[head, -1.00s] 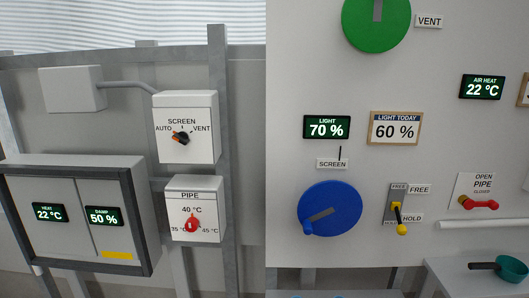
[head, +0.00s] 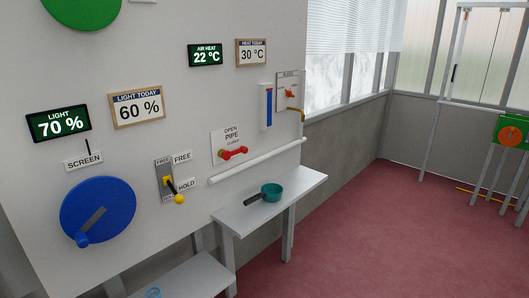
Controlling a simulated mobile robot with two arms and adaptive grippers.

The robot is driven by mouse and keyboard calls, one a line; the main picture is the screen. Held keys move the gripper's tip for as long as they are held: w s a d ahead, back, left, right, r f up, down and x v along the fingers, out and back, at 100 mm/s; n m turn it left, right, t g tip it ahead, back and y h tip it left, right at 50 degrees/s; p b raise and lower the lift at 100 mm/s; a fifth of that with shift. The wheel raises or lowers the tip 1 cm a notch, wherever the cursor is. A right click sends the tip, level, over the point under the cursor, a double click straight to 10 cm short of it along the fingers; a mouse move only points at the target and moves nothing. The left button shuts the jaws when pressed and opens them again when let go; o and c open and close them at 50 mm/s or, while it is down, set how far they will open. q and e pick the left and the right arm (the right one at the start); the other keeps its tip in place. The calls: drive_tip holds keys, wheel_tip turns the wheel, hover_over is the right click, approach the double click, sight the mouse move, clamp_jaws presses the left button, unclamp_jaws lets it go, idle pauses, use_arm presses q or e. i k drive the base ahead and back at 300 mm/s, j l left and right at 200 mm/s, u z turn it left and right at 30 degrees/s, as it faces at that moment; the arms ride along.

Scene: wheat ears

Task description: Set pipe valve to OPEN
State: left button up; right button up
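The pipe valve (head: 233,153) is on the white wall panel, near the middle of the head view. It has a red lever with a brass-coloured body at its left end. The lever lies nearly level and points right. A white label plate (head: 226,135) above it reads OPEN at the top, then PIPE, with smaller text, CLOSED, beside the lever. Neither of my grippers shows in the head view, and nothing is touching the lever.
A white pipe (head: 258,160) runs below the valve. A blue wheel (head: 97,213) and a yellow-knobbed FREE/HOLD lever (head: 173,190) are left. Another small panel (head: 287,91) is right. Red floor is open at right.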

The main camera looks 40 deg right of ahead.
sight(226, 154)
drive_tip(key=z, duration=1)
